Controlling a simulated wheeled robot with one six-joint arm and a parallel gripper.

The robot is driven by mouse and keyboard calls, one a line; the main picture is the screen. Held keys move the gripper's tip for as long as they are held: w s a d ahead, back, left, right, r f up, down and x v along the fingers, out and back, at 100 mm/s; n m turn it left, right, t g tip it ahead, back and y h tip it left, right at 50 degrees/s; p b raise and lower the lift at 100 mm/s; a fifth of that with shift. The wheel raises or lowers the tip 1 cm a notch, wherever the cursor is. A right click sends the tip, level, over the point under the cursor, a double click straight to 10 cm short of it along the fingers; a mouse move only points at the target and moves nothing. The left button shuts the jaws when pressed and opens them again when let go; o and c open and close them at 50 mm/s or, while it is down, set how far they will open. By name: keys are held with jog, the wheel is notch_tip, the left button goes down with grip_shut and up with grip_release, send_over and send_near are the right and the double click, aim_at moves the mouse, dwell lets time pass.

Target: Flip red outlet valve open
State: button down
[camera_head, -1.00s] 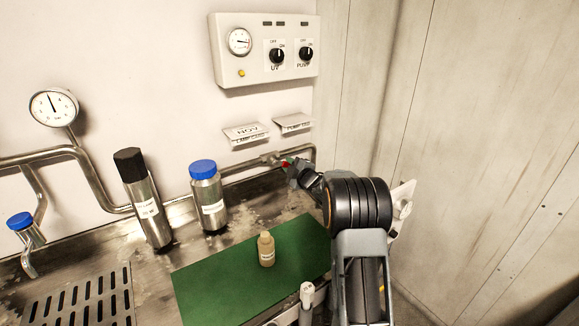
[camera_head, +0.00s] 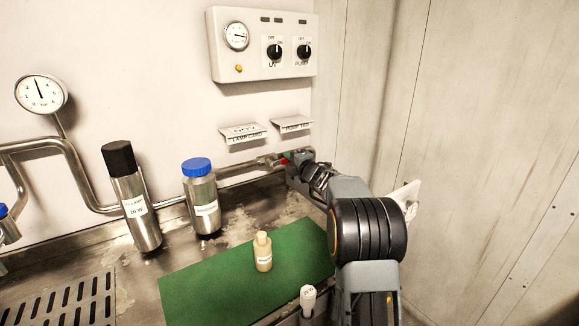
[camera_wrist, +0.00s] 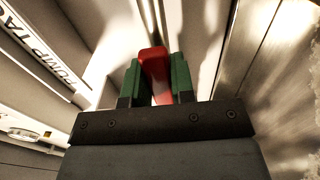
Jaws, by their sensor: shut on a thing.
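The red outlet valve handle (camera_wrist: 156,66) stands between the two green fingers of my gripper (camera_wrist: 157,80) in the wrist view, and the fingers are shut on it. In the head view my gripper (camera_head: 292,163) is at the pipe against the back wall, below the small cards. Only a small bit of the red handle (camera_head: 285,160) shows there. The steel pipe (camera_head: 240,177) runs left from the valve along the wall. The valve body is mostly hidden by my gripper.
A control panel (camera_head: 262,45) with two knobs hangs above. A black-capped cylinder (camera_head: 137,205) and a blue-capped bottle (camera_head: 201,200) stand left. A small tan bottle (camera_head: 263,252) stands on the green mat (camera_head: 205,285). A white-topped vial (camera_head: 308,297) is near the front. A panelled wall (camera_head: 480,150) closes the right.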

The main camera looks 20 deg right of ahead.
jog(key=c, duration=1)
grip_release()
jog(key=shift+o, duration=0.2)
jog(key=s+d, duration=0.1)
jog(key=s, duration=0.6)
jog(key=shift+s+d+b, duration=0.2)
jog(key=shift+d+b, duration=0.05)
jog(key=shift+b, duration=0.2)
